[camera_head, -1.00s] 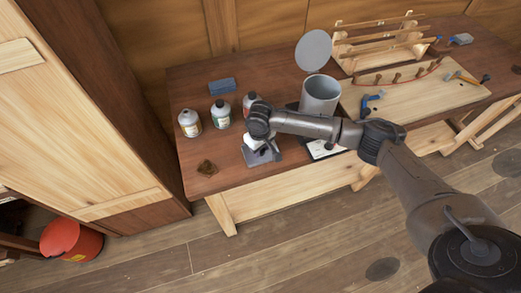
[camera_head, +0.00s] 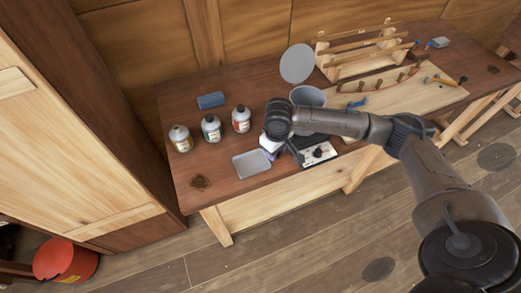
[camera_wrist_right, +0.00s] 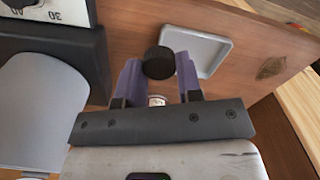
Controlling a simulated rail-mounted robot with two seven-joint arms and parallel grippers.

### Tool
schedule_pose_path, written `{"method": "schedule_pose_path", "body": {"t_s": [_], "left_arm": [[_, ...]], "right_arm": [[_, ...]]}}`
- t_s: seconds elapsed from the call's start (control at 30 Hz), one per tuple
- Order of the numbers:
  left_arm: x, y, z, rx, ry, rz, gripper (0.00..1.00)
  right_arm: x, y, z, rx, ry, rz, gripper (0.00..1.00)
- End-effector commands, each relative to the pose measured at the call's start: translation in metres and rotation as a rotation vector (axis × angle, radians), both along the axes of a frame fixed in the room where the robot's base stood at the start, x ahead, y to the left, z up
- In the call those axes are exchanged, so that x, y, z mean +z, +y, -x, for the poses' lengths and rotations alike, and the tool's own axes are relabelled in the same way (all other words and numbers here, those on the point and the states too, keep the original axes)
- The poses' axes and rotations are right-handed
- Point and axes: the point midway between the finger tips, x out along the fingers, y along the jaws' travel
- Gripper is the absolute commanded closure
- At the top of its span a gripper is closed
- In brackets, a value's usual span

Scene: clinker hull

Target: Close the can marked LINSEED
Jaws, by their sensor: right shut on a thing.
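Three small cans stand in a row at the left of the bench: one with a cream label (camera_head: 180,139), one with a green label (camera_head: 211,129) and one with a red label (camera_head: 241,119). Their lettering is too small to read, so I cannot tell which is LINSEED. My right gripper (camera_wrist_right: 158,75) is shut on a round black cap (camera_wrist_right: 159,62), held between its purple fingers. In the head view the right gripper (camera_head: 271,151) is beside the right edge of a shallow grey tray (camera_head: 252,164), which looks empty. My left gripper is not in view.
A device with a dial (camera_head: 318,153) is close right of the gripper. Behind it are a grey pot (camera_head: 307,97) and an upright grey disc (camera_head: 297,63).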

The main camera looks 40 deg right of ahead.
Motion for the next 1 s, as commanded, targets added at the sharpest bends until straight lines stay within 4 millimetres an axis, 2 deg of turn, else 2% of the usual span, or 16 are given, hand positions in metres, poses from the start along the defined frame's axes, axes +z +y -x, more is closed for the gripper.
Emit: {"method": "schedule_pose_path", "body": {"t_s": [0.13,0.4,0.83,0.93,1.0], "left_arm": [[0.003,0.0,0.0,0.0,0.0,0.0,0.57],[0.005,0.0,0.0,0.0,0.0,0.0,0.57],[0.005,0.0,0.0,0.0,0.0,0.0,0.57],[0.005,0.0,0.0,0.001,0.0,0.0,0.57],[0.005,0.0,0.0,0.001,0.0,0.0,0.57]], "right_arm": [[0.011,-0.009,0.016,-0.001,0.001,0.001,0.88],[0.019,-0.015,0.028,0.0,0.001,-0.001,0.88],[0.02,-0.015,0.028,0.0,0.0,-0.001,0.88],[0.023,-0.009,0.024,-0.001,-0.003,-0.003,0.88],[0.03,0.003,0.019,-0.005,-0.005,-0.004,0.88]]}}
